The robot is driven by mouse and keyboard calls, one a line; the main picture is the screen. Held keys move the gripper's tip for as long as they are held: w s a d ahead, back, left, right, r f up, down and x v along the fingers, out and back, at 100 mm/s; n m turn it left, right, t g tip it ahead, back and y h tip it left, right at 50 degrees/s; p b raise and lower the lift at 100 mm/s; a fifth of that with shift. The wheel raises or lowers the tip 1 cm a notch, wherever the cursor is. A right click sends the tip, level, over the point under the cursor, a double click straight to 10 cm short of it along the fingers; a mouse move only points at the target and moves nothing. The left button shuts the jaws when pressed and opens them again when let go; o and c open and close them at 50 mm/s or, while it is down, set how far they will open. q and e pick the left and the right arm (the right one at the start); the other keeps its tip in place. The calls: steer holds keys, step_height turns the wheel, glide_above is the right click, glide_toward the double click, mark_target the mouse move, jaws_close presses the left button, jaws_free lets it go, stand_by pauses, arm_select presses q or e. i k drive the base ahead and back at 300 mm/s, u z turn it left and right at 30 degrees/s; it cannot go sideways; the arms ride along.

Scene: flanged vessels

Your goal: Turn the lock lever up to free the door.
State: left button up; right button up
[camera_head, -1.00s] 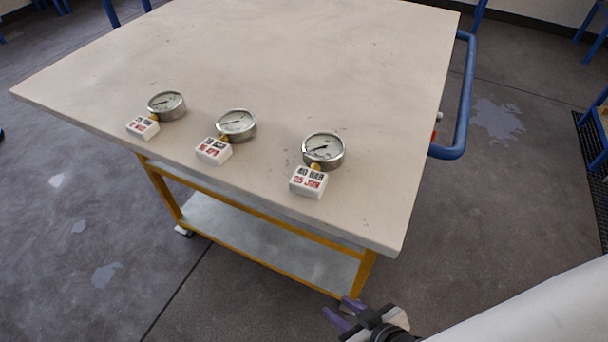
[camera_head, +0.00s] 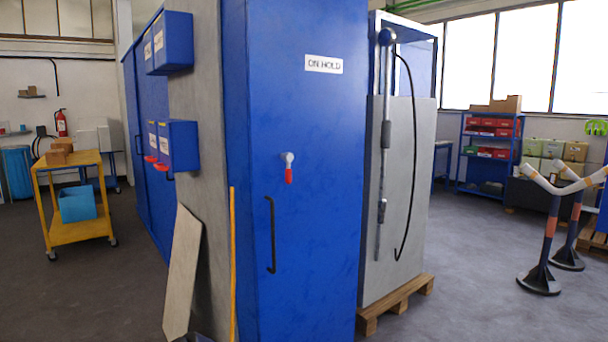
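A tall blue cabinet door (camera_head: 310,230) fills the middle of the head view and looks closed. On it is a lock lever with a round grey pivot and a red grip (camera_head: 288,172); the red grip hangs straight down from the pivot. Below and left of the lever is a black vertical door handle (camera_head: 270,234). A white sign reading "ON HOLD" (camera_head: 323,64) is near the top of the door. Neither of my grippers shows in the head view now.
A plank (camera_head: 182,272) leans against the cabinet's grey left side, beside a thin yellow strip. A grey panel unit (camera_head: 410,190) stands on a wooden pallet (camera_head: 395,304) to the right. Barrier posts (camera_head: 541,262) stand farther right. A yellow cart (camera_head: 82,228) is at left.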

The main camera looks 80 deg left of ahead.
mark_target(288, 171)
steer(key=u, duration=0.6)
steer(key=k, duration=0.6)
steer(key=u, duration=1.8)
